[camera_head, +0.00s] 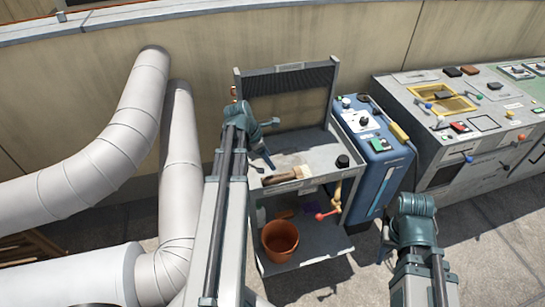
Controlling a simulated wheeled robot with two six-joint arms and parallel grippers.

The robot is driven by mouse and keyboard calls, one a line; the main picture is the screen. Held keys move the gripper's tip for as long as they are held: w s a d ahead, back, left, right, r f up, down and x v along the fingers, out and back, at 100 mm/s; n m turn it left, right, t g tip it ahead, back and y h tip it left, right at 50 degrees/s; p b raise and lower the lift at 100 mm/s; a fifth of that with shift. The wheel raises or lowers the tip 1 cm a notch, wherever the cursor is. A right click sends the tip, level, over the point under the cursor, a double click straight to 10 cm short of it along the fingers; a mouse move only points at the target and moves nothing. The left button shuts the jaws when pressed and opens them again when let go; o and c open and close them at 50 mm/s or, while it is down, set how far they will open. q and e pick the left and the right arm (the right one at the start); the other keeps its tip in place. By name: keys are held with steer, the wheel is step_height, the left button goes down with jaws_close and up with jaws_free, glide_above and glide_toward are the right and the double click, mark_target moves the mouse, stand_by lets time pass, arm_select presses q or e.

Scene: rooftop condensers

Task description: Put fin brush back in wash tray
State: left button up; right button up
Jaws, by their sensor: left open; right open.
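A brush with tan bristles and a dark handle, which looks like the fin brush (284,175), lies at the front left of the grey upper tray (318,157) of a wheeled cart. I cannot tell whether this upper tray is the wash tray. My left gripper (264,157) is over the tray's left side, just behind and above the brush, open and apparently empty. My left arm hides the tray's left edge. My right gripper (384,245) is low, in front of the blue unit and right of the cart, open and empty.
The cart's lower shelf holds a terracotta bucket (280,241). Large white pipes (112,150) fill the left.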

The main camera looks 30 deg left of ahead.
arm_select(q)
steer(key=shift+r, duration=0.2)
steer(key=s+d+m+g+y, duration=0.1)
steer(key=s+d+m, duration=0.2)
steer(key=d+m, duration=0.7)
steer(key=s+d+f+m+g+y, duration=0.1)
steer(key=s+d+m, duration=0.3)
steer(key=d+m, duration=0.7)
steer(key=s+d+m+g+y, duration=0.1)
steer(key=s+d+m, duration=0.3)
steer(key=d+m, duration=0.6)
steer(key=d+y, duration=0.1)
steer(key=d, duration=0.2)
steer(key=shift+s+d+f+m+g, duration=0.2)
steer(key=shift+d+f+m+g, duration=0.1)
steer(key=shift+d+g, duration=0.1)
step_height(320, 180, up, 10)
steer(key=p, duration=0.9)
steer(key=shift+f+p, duration=0.2)
steer(key=shift+p, duration=0.15)
